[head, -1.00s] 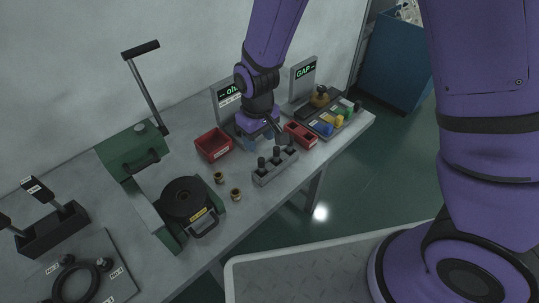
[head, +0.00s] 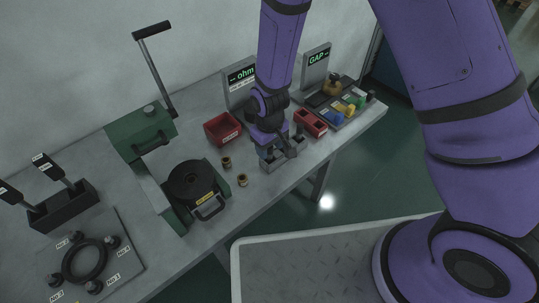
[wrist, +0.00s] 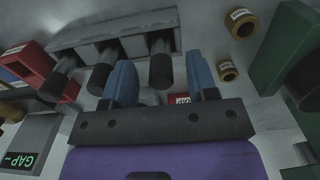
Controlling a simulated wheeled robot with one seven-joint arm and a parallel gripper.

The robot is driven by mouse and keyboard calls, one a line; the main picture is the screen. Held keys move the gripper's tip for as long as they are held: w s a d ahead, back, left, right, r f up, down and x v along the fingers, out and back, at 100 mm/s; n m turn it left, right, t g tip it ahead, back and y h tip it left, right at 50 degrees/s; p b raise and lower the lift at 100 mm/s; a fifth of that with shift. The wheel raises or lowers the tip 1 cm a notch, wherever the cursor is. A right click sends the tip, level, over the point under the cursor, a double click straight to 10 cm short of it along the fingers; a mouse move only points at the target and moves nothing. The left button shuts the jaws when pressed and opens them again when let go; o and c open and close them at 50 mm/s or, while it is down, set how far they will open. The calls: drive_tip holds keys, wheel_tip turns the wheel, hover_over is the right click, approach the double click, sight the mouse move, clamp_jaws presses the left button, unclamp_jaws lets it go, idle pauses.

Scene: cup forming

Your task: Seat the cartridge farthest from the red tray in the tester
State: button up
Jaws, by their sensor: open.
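A grey rack (head: 273,166) stands at the table's front edge, holding upright black cartridges; one cartridge (head: 299,131) shows at its right end. In the wrist view the rack (wrist: 92,28) holds three cartridges, the rightmost (wrist: 160,68) lying between the blue fingers in the picture. My gripper (wrist: 161,80) is open over the rack; I cannot tell whether the fingers reach beside that cartridge. In the head view my gripper (head: 275,146) hides part of the rack. A red tray (head: 311,123) lies right of the rack. The tester's ohm display (head: 241,78) stands behind my arm, its base mostly hidden.
Another red bin (head: 222,129) stands left of my gripper. Two brass rings (head: 227,162) lie left of the rack. A green press (head: 192,187) stands further left. A dark tray (head: 340,103) with coloured pieces and the GAP display (head: 316,68) are at the right.

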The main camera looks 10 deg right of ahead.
drive_tip(key=shift+f, duration=0.85)
clamp_jaws()
drive_tip(key=shift+r, duration=0.1)
